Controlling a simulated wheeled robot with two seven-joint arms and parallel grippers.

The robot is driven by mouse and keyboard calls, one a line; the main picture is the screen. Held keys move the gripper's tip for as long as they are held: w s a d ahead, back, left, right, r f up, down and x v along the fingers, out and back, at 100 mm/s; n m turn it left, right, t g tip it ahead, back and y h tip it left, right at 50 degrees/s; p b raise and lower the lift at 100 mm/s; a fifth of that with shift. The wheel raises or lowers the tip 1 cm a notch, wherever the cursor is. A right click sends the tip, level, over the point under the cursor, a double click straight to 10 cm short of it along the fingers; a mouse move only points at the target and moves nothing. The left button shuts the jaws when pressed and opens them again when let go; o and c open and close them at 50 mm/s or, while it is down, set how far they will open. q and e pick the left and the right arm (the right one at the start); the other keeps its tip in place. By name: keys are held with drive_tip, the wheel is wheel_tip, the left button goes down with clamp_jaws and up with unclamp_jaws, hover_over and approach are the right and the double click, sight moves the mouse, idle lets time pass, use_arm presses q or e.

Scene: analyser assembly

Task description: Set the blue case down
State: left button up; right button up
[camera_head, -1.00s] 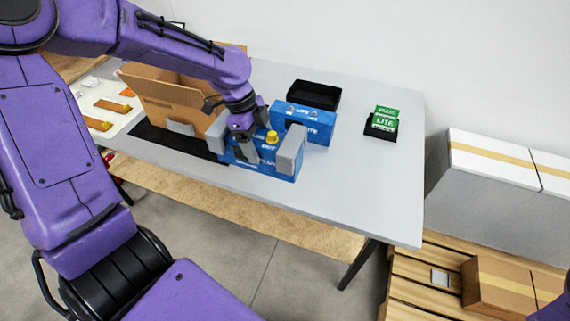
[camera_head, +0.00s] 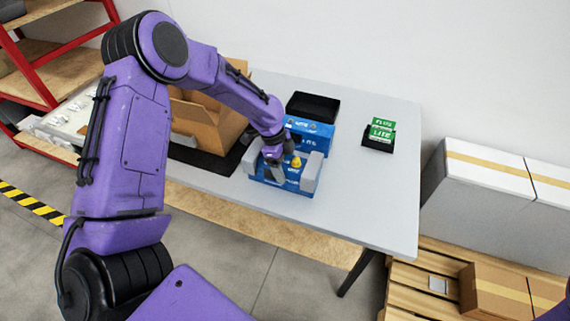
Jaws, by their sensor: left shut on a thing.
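The blue case (camera_head: 289,184) has grey ends and a yellow knob on top. It is near the front edge of the grey table (camera_head: 375,205). My left gripper (camera_head: 275,165) comes down over it from the upper left and is shut on it. I cannot tell whether its underside touches the table. A second blue case (camera_head: 318,138) stands just behind it, partly hidden by my arm. My right gripper does not show; only a bit of purple shows at the lower right edge.
An open cardboard box (camera_head: 215,118) stands on a black mat at the left. A black tray (camera_head: 313,106) is at the back. Green packs (camera_head: 381,130) sit in a black holder at the right. The table's right front is clear. White boxes (camera_head: 487,185) stand beyond the table.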

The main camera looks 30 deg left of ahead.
use_arm(q)
drive_tip(key=shift+f, duration=0.1)
drive_tip(key=o, duration=1.7)
drive_tip(key=shift+o, duration=0.2)
drive_tip(key=shift+r, duration=0.25)
drive_tip(key=b+v, duration=0.2)
drive_tip(key=v, duration=0.9)
drive_tip(key=shift+r, duration=0.45)
